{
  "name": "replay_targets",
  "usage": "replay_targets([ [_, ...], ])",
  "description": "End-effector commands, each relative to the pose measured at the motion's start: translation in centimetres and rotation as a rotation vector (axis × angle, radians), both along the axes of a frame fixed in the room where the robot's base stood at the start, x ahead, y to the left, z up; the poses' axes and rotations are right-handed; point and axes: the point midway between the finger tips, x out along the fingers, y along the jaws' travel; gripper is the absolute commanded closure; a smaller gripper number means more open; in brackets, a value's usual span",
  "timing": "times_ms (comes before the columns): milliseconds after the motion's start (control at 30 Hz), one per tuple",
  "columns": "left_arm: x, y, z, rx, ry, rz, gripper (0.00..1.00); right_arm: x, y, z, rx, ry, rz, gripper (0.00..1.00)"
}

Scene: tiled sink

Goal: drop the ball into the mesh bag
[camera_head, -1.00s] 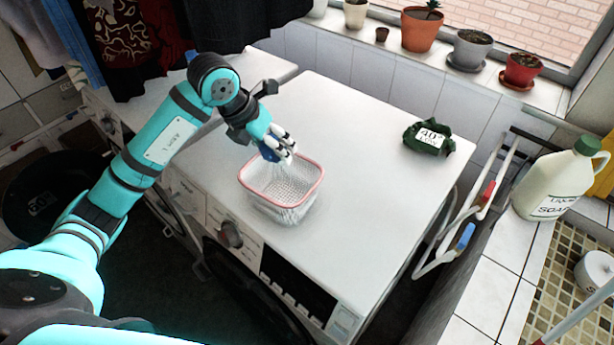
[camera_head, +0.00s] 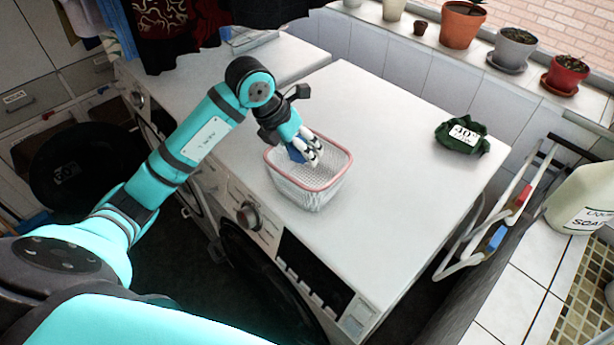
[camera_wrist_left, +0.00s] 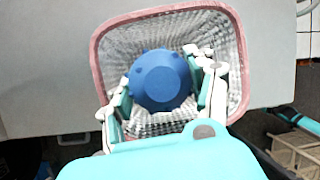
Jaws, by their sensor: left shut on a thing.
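The white mesh bag (camera_head: 318,197) with a pinkish-red rim stands open on top of the washing machine. My left gripper (camera_head: 312,152) is over the bag's opening, near its far side, pointing down. It is shut on the blue ball (camera_head: 296,154), which is partly hidden by the fingers. In the left wrist view, the blue ball (camera_wrist_left: 160,80) sits between the white fingers, with the mesh bag's rim (camera_wrist_left: 97,60) around it and mesh below. I cannot tell whether the ball is above or below the rim level. My right gripper is not in view.
The white machine top (camera_head: 400,150) is mostly clear right of the bag. A dark green bag with a white label (camera_head: 462,134) lies at its far right. Potted plants (camera_head: 461,24) line the sill. A soap jug (camera_head: 585,198) stands at the right. Clothes hang behind my arm.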

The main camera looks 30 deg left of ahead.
Motion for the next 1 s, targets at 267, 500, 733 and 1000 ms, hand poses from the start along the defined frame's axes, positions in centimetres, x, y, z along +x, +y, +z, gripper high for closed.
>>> replay_targets([
  [267, 0.0, 0.0, 0.1, -0.001, -0.001, 0.0, 0.17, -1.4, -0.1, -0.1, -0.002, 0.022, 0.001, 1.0],
  [500, 0.0, 0.0, 0.1, -0.001, 0.0, 0.0, 0.17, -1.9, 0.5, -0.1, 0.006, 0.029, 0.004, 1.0],
  [733, -0.6, 0.6, 2.1, 0.001, -0.005, 0.001, 0.17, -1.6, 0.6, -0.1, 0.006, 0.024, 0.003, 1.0],
  [1000, -2.7, 1.9, 7.3, 0.001, -0.005, 0.001, 0.17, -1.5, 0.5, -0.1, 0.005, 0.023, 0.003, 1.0],
])
